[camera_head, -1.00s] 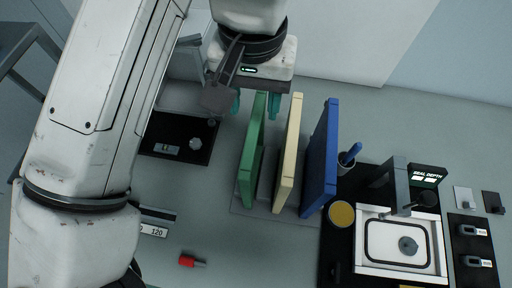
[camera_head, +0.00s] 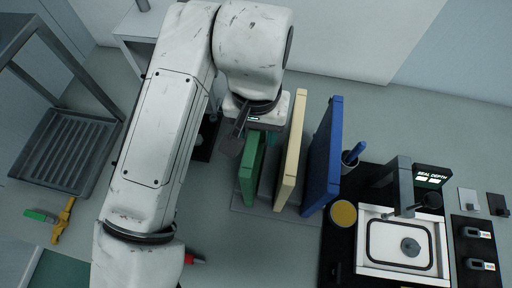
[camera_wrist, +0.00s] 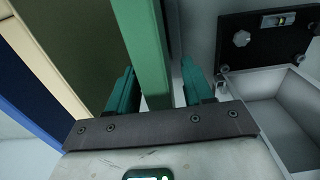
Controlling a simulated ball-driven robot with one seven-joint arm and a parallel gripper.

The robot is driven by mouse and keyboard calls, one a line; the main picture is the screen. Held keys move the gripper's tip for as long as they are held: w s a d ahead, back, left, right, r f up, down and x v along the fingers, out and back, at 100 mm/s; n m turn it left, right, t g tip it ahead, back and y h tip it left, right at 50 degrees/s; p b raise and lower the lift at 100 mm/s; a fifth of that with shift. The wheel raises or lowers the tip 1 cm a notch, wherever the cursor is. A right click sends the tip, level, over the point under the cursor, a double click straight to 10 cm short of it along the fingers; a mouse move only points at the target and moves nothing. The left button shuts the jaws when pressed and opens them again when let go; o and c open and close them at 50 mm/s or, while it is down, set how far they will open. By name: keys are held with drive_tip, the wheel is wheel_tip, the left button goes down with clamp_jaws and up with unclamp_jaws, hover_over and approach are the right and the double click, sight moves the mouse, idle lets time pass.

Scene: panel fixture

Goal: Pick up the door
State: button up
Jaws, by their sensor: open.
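Three upright panels stand side by side in a rack: a green one (camera_head: 249,172), a cream one (camera_head: 291,150) and a blue one (camera_head: 324,155). The pictures do not label which is the door. My gripper (camera_wrist: 157,88) is open, with its two teal fingers on either side of the green panel's narrow edge (camera_wrist: 146,45) in the wrist view. I cannot tell whether either finger touches it. In the head view my wrist and the gripper body hide the green panel's far end and most of the fingers.
The cream panel stands close beside the green one, with a narrow gap. At right are a black bench with a white sealing fixture (camera_head: 375,268), a yellow round lid (camera_head: 343,213) and a cup (camera_head: 348,165). A grey slatted rack (camera_head: 60,150) stands at left. An open grey bin (camera_wrist: 275,110) lies right of the gripper in the wrist view.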

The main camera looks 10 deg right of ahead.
drive_tip(key=shift+f, duration=0.35)
drive_tip(key=shift+c, duration=0.3)
clamp_jaws()
drive_tip(key=shift+r, duration=0.1)
idle(0.8)
